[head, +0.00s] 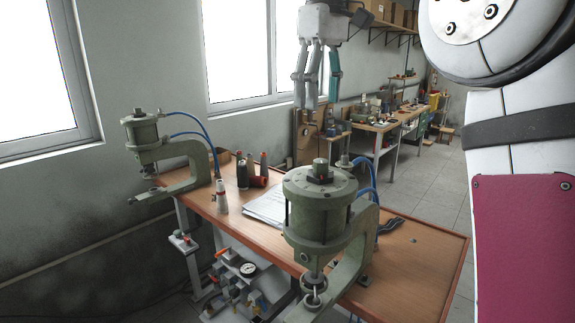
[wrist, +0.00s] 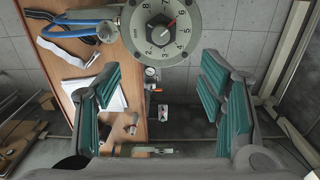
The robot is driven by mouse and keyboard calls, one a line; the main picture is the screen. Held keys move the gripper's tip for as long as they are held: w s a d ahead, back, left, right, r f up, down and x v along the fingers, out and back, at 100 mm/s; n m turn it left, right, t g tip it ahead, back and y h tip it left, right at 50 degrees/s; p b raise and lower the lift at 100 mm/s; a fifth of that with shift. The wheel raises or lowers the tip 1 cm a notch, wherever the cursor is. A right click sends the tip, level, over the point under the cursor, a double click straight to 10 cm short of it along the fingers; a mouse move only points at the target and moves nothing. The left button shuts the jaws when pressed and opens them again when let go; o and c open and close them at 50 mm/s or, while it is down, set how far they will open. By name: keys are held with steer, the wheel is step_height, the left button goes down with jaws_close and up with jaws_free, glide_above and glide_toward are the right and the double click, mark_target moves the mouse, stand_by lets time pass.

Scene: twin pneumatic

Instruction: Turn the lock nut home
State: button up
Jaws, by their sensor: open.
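The near green press (head: 318,205) stands on the orange-brown bench with its cylinder upright. A dark squarish nut-like part (head: 319,172) and a spindle sit on the cylinder's top, with a small red mark. In the wrist view, the round numbered dial (wrist: 165,30) shows at the top edge, with a red pointer and a dark central part. I cannot tell which piece is the lock nut. My gripper (head: 316,103) hangs above the near press, apart from it. In the wrist view its teal-padded fingers (wrist: 166,98) are wide apart, with nothing between them.
A second green press (head: 150,140) stands at the bench's far left. Bottles (head: 242,172), papers (head: 264,208) and a dark tool (head: 392,224) lie on the bench (head: 425,260). Blue hoses (head: 366,165) curve beside the near cylinder. Open floor lies right of the bench.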

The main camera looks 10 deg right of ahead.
mark_target(316, 163)
step_height(316, 163, down, 14)
steer(key=p, duration=0.3)
steer(key=shift+w+a+r, duration=0.1)
steer(key=shift+w+a, duration=0.05)
stand_by(0.4)
steer(key=c, duration=1.2)
